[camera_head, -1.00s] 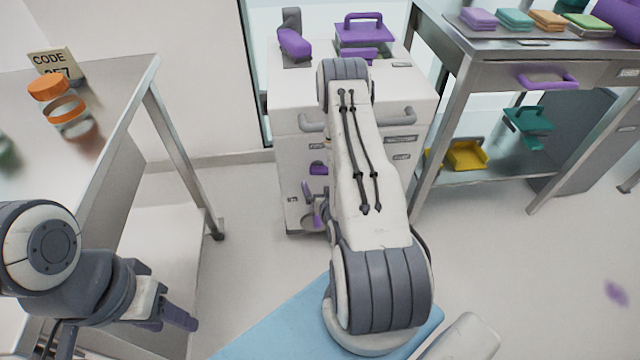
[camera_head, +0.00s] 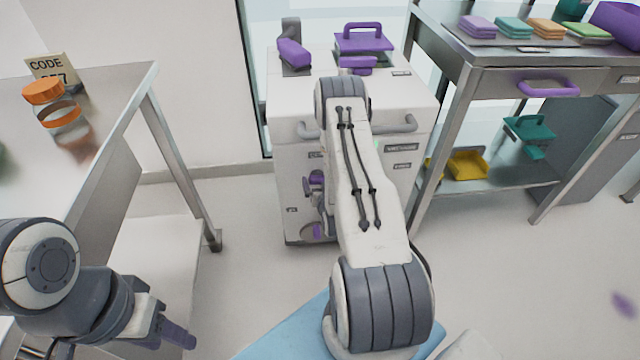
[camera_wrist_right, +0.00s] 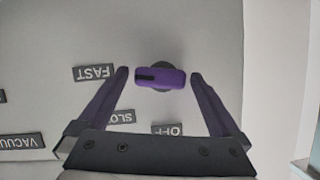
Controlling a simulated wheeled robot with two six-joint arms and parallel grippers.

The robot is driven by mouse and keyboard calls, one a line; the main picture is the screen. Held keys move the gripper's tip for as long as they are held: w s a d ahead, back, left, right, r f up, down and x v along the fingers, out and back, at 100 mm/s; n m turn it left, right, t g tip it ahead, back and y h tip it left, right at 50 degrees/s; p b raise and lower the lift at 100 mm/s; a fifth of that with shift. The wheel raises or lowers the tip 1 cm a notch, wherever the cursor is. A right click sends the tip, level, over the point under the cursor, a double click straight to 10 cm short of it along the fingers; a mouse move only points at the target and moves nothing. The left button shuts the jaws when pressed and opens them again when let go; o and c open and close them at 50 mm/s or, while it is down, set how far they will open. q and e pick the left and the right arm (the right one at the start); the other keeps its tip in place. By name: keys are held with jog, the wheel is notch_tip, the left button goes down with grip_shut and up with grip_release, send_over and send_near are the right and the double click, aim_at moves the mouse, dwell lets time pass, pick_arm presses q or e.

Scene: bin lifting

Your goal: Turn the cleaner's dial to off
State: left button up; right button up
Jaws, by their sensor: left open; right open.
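The cleaner (camera_head: 290,110) is a white cabinet against the back wall, with its front towards me. In the right wrist view its dial (camera_wrist_right: 172,78) is a purple bar on a dark round base. The bar lies roughly level, with a black mark on its left end, towards the FAST label (camera_wrist_right: 95,72). The SLOW label (camera_wrist_right: 121,117) and OFF label (camera_wrist_right: 167,129) lie below, upside down. My right gripper (camera_wrist_right: 160,74) is open, one purple finger on each side of the dial with gaps. My forearm hides much of the front in the head view. My left gripper (camera_head: 180,338) is empty and open.
A steel table (camera_head: 110,90) with an orange-lidded jar (camera_head: 45,93) stands left. A steel cart (camera_head: 560,75) with folded cloths stands close right of the cleaner. The cleaner's top holds a purple handled item (camera_head: 362,40). A grey bar handle (camera_head: 397,125) crosses its front.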

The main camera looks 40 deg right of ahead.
jog(key=c, duration=1.2)
jog(key=shift+c, duration=0.2)
jog(key=n+h, duration=0.1)
jog(key=n+g+h, duration=0.1)
jog(key=n, duration=0.1)
jog(key=shift+w+a+r+p, duration=0.1)
jog(key=shift+w+a+p, duration=0.1)
jog(key=shift+p, duration=0.2)
jog(key=n+g+h, duration=0.1)
jog(key=n+h, duration=0.1)
jog(key=n, duration=0.1)
jog(key=shift+a, duration=0.15)
jog(key=n+h, duration=0.1)
jog(key=n, duration=0.1)
jog(key=n+h+b, duration=0.1)
jog(key=n, duration=0.1)
jog(key=shift+a+f, duration=0.15)
jog(key=shift+f, duration=0.05)
jog(key=n+h+b, duration=0.1)
jog(key=n+h, duration=0.1)
jog(key=n, duration=0.2)
jog(key=shift+w+f+n+b, duration=0.1)
jog(key=shift+w+n+b, duration=0.05)
jog(key=shift+n+b, duration=0.25)
jog(key=shift+a, duration=0.1)
